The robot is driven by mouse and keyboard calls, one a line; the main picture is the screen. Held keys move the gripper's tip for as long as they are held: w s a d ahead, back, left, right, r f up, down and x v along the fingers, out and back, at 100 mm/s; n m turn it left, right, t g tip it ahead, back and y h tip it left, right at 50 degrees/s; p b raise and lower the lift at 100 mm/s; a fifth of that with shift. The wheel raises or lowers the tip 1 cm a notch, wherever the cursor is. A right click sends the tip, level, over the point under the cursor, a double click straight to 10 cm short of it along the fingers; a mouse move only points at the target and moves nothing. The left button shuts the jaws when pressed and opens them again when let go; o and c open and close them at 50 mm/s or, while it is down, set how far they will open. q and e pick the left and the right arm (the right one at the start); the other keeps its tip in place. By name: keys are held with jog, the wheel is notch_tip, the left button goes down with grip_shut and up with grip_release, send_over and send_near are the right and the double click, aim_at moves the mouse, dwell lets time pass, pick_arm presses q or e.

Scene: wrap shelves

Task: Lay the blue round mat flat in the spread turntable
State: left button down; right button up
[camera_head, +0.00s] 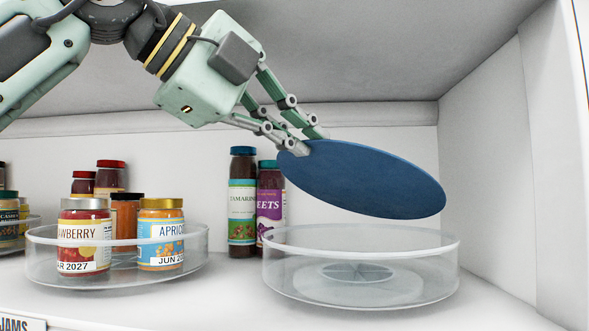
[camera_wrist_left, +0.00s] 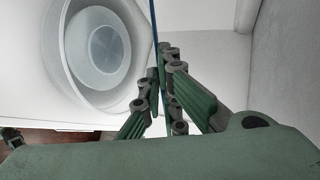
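The blue round mat (camera_head: 365,180) is held tilted above the clear round turntable (camera_head: 290,282) on the right of the shelf. My left gripper (camera_head: 302,147) is shut on the mat's upper left edge. The mat's right side hangs lower, and a gap shows between it and the turntable's rim. The turntable is empty, with a round disc in its floor. In the left wrist view the mat (camera_wrist_left: 155,25) shows edge-on between the fingers (camera_wrist_left: 160,100), with the turntable (camera_wrist_left: 75,60) to its left. My right gripper is not in view.
Another clear turntable (camera_head: 40,263) on the left holds several jam jars, including a strawberry jar (camera_head: 84,235) and an apricot jar (camera_head: 160,233). Two tall bottles, a tamarind one (camera_head: 242,200) and a purple-labelled one (camera_head: 270,200), stand behind, between the turntables. The shelf's side wall (camera_head: 490,170) is at right.

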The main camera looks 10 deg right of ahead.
pick_arm(q)
notch_tip(320, 180, down, 7)
jog(key=p, duration=0.1)
jog(key=shift+d+p, duration=0.2)
jog(key=shift+p, duration=0.2)
jog(key=c, duration=2.4)
grip_release()
jog(key=shift+w, duration=0.1)
jog(key=o, duration=0.4)
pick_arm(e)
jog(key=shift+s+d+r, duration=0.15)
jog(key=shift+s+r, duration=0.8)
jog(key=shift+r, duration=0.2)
